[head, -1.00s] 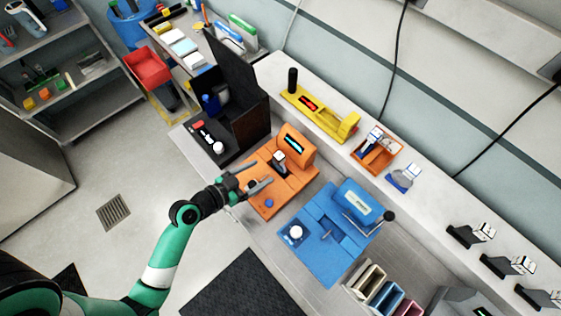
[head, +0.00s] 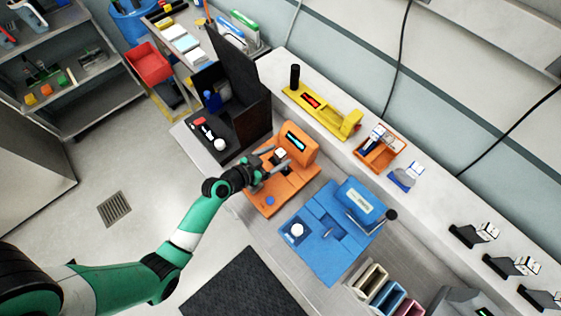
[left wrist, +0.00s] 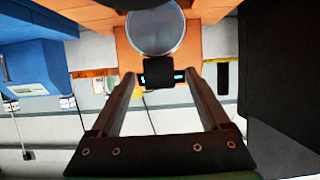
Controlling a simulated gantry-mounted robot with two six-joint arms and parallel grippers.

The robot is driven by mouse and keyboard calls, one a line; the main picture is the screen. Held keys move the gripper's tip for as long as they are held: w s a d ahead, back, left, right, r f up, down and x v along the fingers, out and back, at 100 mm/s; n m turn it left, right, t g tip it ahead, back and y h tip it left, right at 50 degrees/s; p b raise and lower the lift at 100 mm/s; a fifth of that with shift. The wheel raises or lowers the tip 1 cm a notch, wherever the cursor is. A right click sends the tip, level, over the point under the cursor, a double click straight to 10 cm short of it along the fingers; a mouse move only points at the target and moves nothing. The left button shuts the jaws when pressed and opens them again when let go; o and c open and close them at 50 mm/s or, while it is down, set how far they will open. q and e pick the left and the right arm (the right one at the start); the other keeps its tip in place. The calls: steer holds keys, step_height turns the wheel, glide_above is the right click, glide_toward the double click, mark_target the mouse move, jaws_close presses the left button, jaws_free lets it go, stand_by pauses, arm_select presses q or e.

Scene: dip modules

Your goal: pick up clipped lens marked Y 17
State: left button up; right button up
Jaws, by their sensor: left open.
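A round clear lens (left wrist: 155,30) with a dark clip (left wrist: 158,74) shows in the left wrist view, in front of the orange device. In the head view a small white-and-dark piece (head: 281,154) sits at the orange device (head: 273,198), partly hidden by my gripper. No Y 17 mark is legible. My left gripper (head: 277,163) is open over the orange device. In the left wrist view its fingers (left wrist: 161,74) stand apart on either side of the dark clip; I cannot tell whether they touch it. My right gripper is not in view.
A blue device (head: 323,255) stands right of the orange one. A tall black box (head: 240,95) stands behind on the left. A yellow device (head: 318,112), an orange tray (head: 372,160) and several dark clip holders (head: 467,237) are on the back ledge.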

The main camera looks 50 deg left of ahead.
arm_select(q)
steer(key=shift+x, duration=1.05)
jaws_close()
